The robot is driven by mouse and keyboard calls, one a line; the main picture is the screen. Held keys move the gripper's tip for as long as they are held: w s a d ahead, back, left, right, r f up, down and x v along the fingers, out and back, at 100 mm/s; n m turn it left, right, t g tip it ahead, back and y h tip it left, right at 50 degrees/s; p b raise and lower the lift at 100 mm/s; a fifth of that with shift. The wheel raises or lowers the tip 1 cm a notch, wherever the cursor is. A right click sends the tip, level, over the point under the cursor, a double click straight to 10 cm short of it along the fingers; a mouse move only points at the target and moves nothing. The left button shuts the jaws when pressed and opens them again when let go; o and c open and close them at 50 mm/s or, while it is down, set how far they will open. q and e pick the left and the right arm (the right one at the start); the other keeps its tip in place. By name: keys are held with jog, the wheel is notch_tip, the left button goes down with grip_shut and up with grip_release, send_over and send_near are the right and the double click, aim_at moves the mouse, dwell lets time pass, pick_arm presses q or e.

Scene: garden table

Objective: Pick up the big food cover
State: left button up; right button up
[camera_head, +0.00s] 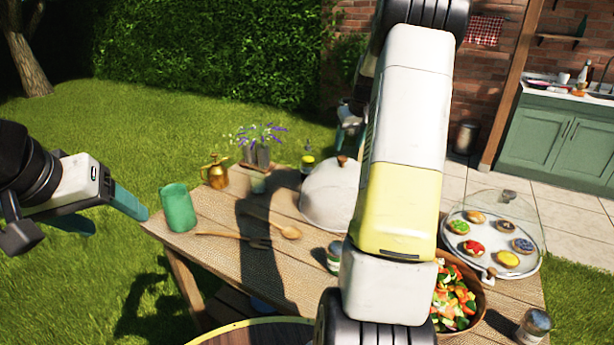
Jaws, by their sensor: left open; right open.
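A large pale dome food cover (326,197) with a small brown knob sits on the wooden table, its right side hidden behind my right arm. Another cover, a clear one (512,208) with a dark knob, stands over a tray of small tarts at the right. My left gripper (118,222) is open and empty, left of the table and well away from both covers. My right gripper (350,130) is mostly hidden behind my own arm; what shows of it appears above the pale cover's knob, apart from it, and open.
A green cup (178,208) stands at the table's left edge, near my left gripper. A brass watering can (214,174), wooden spoons (288,232), a jar (334,257) and a salad bowl (480,290) surround the cover. Another jar (533,327) is at the front right.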

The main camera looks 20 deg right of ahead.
aim_at(342, 158)
jog(key=x, duration=0.6)
jog(key=shift+w+a+f, duration=0.15)
jog(key=shift+w+f, duration=0.15)
jog(key=shift+w, duration=0.05)
grip_shut()
dwell(1.1)
